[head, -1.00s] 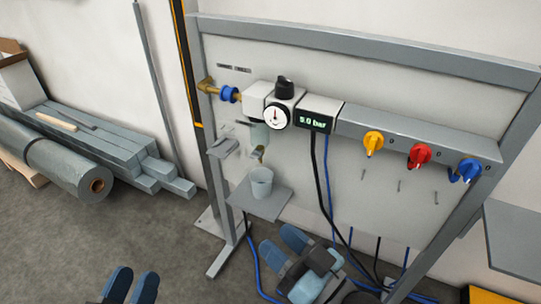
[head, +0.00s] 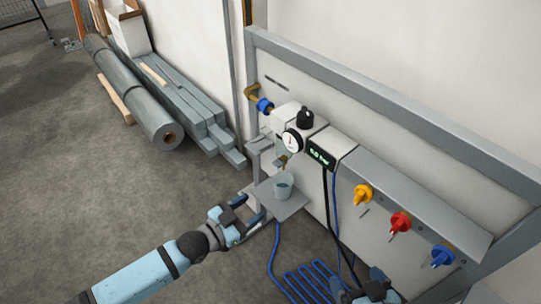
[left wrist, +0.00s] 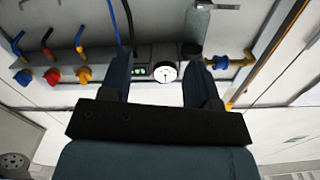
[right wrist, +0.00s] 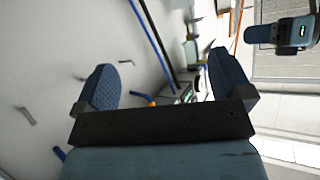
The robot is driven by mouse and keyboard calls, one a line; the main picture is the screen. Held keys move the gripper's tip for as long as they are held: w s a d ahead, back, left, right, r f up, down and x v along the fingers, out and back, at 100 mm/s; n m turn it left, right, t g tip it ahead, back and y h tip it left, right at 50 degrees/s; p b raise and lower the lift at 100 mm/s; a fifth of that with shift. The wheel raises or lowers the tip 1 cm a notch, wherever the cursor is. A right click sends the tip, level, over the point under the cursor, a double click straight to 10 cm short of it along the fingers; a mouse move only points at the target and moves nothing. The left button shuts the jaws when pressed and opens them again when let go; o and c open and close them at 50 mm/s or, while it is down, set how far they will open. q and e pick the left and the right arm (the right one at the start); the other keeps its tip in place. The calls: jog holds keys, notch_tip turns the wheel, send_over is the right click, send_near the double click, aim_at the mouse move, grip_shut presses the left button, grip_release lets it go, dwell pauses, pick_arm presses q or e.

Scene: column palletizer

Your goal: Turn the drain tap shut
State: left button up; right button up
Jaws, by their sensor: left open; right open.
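The small brass drain tap (head: 284,160) hangs under the filter bowl, above a grey cup (head: 284,186) on a small shelf (head: 291,208). Its handle position is too small to tell. My left gripper (head: 257,207) is open and empty, just left of the shelf and lower than the tap, not touching it. In the left wrist view the gauge (left wrist: 165,72) shows between its fingers; I cannot make out the tap there. My right gripper (head: 372,287) is open and empty at the bottom edge, to the right; in its wrist view a wide gap shows between the fingers.
The panel carries a blue valve (head: 265,105) on a brass inlet, a black knob (head: 305,118) and a pressure display (head: 322,157). Yellow (head: 363,195), red (head: 400,222) and blue (head: 442,257) taps sit to the right. Hoses hang below.

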pick_arm(q)
jog(key=m+p, duration=0.1)
jog(key=m, duration=0.1)
send_near(275, 165)
jog(key=b+x, duration=0.1)
jog(key=x, duration=0.7)
jog(key=shift+w+d+f, duration=0.15)
jog(key=shift+w+d, duration=0.05)
pick_arm(e)
jog(key=shift+s+d+f+g+h, duration=0.3)
jog(key=shift+s+d+f+g, duration=0.2)
jog(key=shift+s+d+f, duration=0.35)
jog(key=shift+w+a, duration=0.1)
jog(key=shift+w, duration=0.05)
